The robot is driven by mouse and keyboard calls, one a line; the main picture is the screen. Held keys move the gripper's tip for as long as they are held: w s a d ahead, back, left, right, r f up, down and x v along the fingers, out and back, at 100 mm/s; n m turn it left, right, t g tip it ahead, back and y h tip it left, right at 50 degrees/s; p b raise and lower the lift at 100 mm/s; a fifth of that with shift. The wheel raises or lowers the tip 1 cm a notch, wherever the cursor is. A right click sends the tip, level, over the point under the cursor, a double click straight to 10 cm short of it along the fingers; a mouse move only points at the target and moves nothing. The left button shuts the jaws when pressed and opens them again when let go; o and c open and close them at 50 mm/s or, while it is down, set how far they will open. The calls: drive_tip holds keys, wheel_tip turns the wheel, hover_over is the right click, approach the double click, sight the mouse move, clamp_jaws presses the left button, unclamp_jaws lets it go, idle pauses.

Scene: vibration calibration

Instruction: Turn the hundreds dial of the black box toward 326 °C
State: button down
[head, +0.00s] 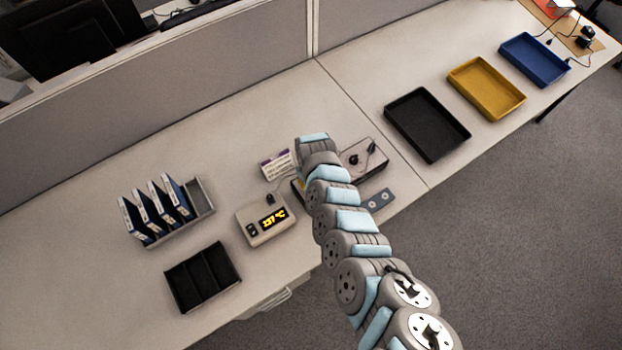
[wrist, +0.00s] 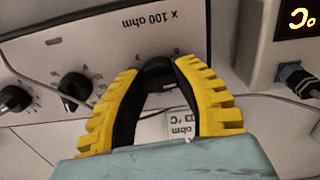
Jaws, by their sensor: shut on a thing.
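The box with the dials has a light grey face and dark sides in the head view (head: 374,163), partly hidden behind my arm. In the wrist view its face (wrist: 110,35) is marked "x 100 ohm". My gripper (wrist: 158,75) has yellow ribbed fingers with black inner pads, shut around the black hundreds dial (wrist: 157,68). The fingers hide much of that dial, so its pointer setting is unclear. Two other black dials (wrist: 75,87) show to the left.
The grey meter (head: 262,226) with a lit yellow °C display stands left of the box; its leading digit is unclear. A white card (head: 276,166) stands behind. Binders in a rack (head: 206,198), a black divided tray (head: 203,279) and a black bin (head: 428,125) lie farther off.

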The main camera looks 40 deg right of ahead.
drive_tip(key=shift+m, duration=0.9)
drive_tip(key=shift+m+b, duration=0.4)
drive_tip(key=shift+m, duration=0.7)
drive_tip(key=c, duration=0.7)
unclamp_jaws()
drive_tip(key=shift+w+d+r, duration=0.1)
drive_tip(key=shift+r, duration=0.8)
wheel_tip(320, 180, up, 10)
